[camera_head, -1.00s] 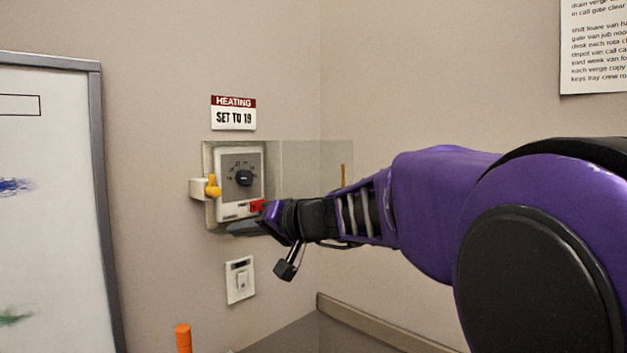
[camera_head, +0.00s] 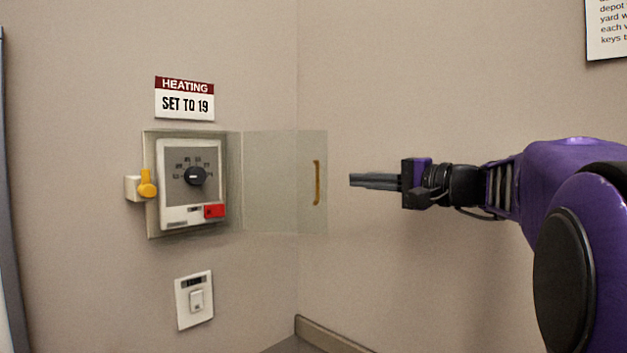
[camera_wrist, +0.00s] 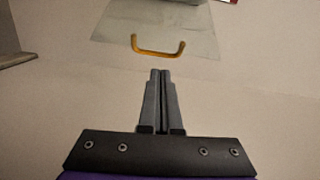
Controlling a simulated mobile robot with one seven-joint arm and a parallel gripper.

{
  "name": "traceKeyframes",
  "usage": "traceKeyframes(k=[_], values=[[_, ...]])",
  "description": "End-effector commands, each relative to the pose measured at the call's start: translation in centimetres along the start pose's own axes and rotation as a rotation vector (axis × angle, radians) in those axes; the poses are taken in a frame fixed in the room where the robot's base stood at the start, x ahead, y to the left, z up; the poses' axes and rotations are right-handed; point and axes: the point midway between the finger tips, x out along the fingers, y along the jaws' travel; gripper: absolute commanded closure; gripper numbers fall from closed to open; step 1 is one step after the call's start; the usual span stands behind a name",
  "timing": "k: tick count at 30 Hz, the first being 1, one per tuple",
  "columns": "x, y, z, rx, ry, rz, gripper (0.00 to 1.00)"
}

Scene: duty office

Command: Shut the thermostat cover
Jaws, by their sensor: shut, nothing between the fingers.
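A yellow latch (camera_head: 147,184) sits on the thermostat's left side. A "HEATING SET TO 19" sign (camera_head: 185,98) is above it and a white switch (camera_head: 195,300) below. A paper notice (camera_head: 608,28) hangs at upper right. The wall around my gripper is clear.

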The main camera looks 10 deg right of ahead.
Motion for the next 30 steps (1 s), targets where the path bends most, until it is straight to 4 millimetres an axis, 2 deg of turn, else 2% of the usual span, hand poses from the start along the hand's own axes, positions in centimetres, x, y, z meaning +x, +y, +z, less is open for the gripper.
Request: traceKeyframes(k=[1, 4, 8, 11, 21, 25, 30], values=[[-0.8, 0.0, -0.4, 0.015, 0.007, -0.006, 1.00], [-1.4, -0.3, -0.6, 0.037, 0.008, -0.013, 1.00], [-1.1, -0.4, -0.7, 0.046, 0.005, -0.016, 1.00], [0.1, -0.5, -0.7, 0.046, 0.003, -0.016, 1.00], [6.2, -0.6, -0.7, 0.046, 0.005, -0.016, 1.00], [7.6, -0.6, -0.7, 0.045, 0.006, -0.016, 1.00], [8.4, -0.6, -0.8, 0.045, 0.008, -0.016, 1.00]])
